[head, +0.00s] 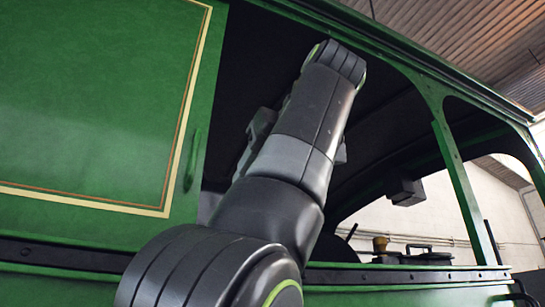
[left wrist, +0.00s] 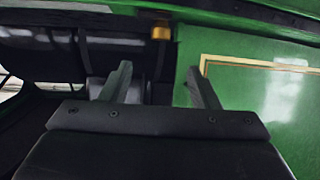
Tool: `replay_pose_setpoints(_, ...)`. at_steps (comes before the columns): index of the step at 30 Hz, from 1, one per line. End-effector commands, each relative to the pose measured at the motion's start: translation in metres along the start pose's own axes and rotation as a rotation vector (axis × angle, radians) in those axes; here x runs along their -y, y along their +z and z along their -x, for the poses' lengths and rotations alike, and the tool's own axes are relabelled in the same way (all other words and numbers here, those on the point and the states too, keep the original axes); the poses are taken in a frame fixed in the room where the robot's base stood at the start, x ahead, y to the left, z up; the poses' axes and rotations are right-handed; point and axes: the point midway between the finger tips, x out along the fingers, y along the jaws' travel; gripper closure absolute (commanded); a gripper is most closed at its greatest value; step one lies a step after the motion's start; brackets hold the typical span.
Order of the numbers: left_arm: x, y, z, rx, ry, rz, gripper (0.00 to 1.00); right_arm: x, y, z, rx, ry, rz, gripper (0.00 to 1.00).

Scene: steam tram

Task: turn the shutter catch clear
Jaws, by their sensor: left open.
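A small brass-coloured block (left wrist: 161,31), which looks like the catch, shows at the top middle of the left wrist view, beside the dark opening's edge. My left gripper (left wrist: 156,72) is open, with its two fingers apart and nothing seen between them. The brass block lies beyond the fingertips and appears apart from them. The green shutter panel (head: 95,95) with cream and orange lining fills the left of the head view; it also shows at the right of the left wrist view (left wrist: 275,105). In the head view my arm hides the catch and most of the gripper.
A green handle (head: 192,160) stands on the panel's right edge. A green window post (head: 455,165) and a dark sill rail (head: 405,276) frame the opening. A dark box (head: 405,191) hangs inside, and a wooden-knobbed fitting (head: 380,246) stands behind the sill.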

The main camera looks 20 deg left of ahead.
Motion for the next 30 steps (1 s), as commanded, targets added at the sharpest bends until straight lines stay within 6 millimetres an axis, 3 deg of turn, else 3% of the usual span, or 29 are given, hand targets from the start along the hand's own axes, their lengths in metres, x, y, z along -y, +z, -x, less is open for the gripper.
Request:
replay_pose_setpoints(3,0.0,-0.002,0.018,-0.001,0.0,-0.001,0.45,-0.001,-0.001,0.007,0.0,0.0,0.0,0.64)
replay_pose_setpoints(9,0.0,-0.001,0.03,-0.001,0.0,0.0,0.45,-0.001,-0.001,0.01,0.0,0.0,0.0,0.64)
replay_pose_setpoints(30,0.0,0.0,0.031,-0.001,0.0,0.0,0.45,0.0,-0.001,0.009,0.0,-0.001,0.0,0.64)
